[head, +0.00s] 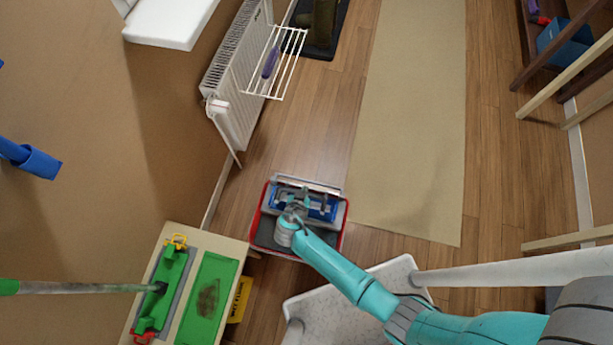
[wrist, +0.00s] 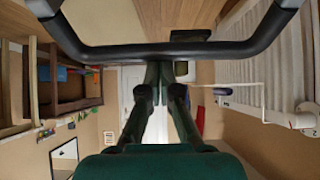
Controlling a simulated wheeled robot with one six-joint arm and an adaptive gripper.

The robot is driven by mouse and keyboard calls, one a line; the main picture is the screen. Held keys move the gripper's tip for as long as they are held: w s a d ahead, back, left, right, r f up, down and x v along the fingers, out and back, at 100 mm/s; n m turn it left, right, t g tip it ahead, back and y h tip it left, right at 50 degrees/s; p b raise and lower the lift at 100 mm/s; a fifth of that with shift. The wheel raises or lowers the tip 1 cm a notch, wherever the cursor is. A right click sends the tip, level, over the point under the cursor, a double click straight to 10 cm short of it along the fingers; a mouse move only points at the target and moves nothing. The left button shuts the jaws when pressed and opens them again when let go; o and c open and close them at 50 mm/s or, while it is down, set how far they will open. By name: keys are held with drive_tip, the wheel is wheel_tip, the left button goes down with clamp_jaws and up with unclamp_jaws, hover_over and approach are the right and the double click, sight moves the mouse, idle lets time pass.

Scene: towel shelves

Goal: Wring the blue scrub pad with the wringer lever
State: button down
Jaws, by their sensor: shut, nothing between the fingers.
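My gripper (head: 296,209) reaches down over a red-rimmed bucket (head: 257,222) in the head view. Its dark green fingers (wrist: 160,75) are shut and empty in the wrist view. A blue piece (head: 322,210), seemingly the scrub pad, lies in the grey wringer part of the bucket, partly hidden by my gripper. A pale grey bar (head: 318,184) runs along the bucket's far edge. A dark, bent bar (wrist: 160,50), possibly the wringer lever, crosses the wrist view beyond the fingers. I cannot tell whether the fingers touch it.
A bench (head: 226,239) with a green tray and a green mop head stands at the lower left. A white radiator (head: 232,80) with a wire rack is behind the bucket. A speckled pale surface (head: 345,306) is near my arm. A beige runner (head: 415,120) lies on open floor.

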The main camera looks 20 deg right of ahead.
drive_tip(key=s+a+f, duration=0.3)
drive_tip(key=s+f, duration=0.2)
drive_tip(key=f, duration=0.2)
drive_tip(key=s+a+f, duration=0.3)
drive_tip(key=s+f, duration=0.2)
drive_tip(key=f, duration=0.3)
drive_tip(key=shift+s+a+f, duration=0.15)
drive_tip(key=shift+s+a, duration=0.2)
drive_tip(key=shift+s, duration=0.05)
